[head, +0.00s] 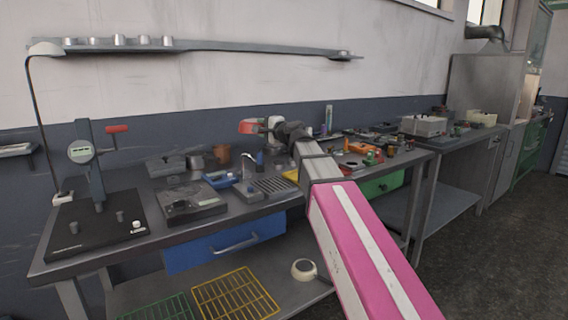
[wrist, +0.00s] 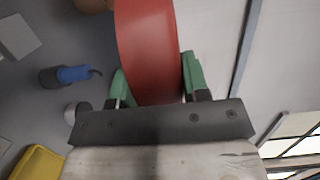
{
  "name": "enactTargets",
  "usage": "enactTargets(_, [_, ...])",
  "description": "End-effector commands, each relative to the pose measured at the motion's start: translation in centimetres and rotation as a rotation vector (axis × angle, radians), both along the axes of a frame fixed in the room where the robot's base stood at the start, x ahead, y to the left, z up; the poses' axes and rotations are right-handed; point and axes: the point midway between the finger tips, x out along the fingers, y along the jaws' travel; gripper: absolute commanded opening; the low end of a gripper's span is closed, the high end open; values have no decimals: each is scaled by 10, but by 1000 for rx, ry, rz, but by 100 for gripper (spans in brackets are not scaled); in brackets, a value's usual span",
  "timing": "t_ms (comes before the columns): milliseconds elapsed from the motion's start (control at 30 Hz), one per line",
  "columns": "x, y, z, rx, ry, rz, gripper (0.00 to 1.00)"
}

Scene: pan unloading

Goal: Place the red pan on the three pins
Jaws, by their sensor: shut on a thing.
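The red pan (head: 249,127) is held up above the workbench, near the wall, in the head view. In the wrist view the red pan (wrist: 148,45) is a large curved red shape running up from between the green fingers. My gripper (wrist: 155,75) is shut on it, one finger on each side. In the head view my gripper (head: 270,125) is small and partly hidden by its own wrist.
On the workbench (head: 75,262), a black-based gauge stand (head: 92,185) with a red lever stands at the left. A grey device (head: 190,203), a blue tray (head: 220,179) and a brown cup (head: 221,155) crowd the middle. A wall shelf (head: 200,45) hangs above.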

Motion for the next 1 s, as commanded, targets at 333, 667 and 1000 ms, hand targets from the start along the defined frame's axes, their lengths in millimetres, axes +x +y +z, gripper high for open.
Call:
enactTargets(333, [23, -14, -14, 4, -9, 45, 5])
enactTargets(667, [66, -58, -50, 4, -11, 44, 5])
enactTargets(1000, [75, -70, -67, 4, -11, 46, 5])
